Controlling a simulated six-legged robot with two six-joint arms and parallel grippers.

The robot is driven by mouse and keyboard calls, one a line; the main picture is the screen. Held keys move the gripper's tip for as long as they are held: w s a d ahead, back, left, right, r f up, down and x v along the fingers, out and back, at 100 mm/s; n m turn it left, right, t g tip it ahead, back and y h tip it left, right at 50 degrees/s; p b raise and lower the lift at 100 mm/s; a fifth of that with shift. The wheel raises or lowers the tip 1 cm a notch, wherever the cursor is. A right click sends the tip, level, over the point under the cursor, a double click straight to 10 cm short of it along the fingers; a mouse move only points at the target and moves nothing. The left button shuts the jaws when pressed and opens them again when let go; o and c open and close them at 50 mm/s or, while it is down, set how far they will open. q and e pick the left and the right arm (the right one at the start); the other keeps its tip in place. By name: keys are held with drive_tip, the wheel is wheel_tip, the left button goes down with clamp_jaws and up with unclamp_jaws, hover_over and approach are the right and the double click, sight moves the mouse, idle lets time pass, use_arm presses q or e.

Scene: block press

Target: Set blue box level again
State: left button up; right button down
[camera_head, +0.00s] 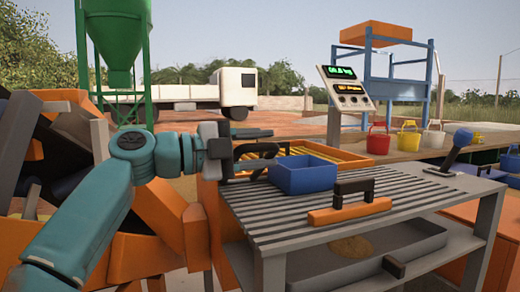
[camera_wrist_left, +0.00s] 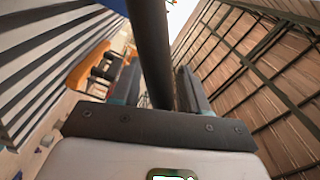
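The blue box (camera_head: 303,179), open at the top, sits at the back of the slatted grey table; its rim looks roughly level. A black curved handle (camera_head: 258,149) shows at its left side. My left gripper (camera_head: 238,160) is beside the box, at this handle. In the left wrist view a dark bar (camera_wrist_left: 152,50) runs between the two fingers of my left gripper (camera_wrist_left: 160,88), which look closed around it. A bit of blue shows at the top of that view (camera_wrist_left: 115,5). My right gripper is not in view.
An orange bar with a black grip (camera_head: 350,205) lies across the slatted table (camera_head: 270,220). A blue-handled lever (camera_head: 456,147) stands at the table's right end. A display post (camera_head: 345,90) and several coloured buckets (camera_head: 378,140) are behind. A grey tray (camera_head: 400,240) with sand is below.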

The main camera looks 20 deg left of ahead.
use_arm(q)
drive_tip(key=b+v, duration=0.1)
drive_tip(key=v, duration=1.1)
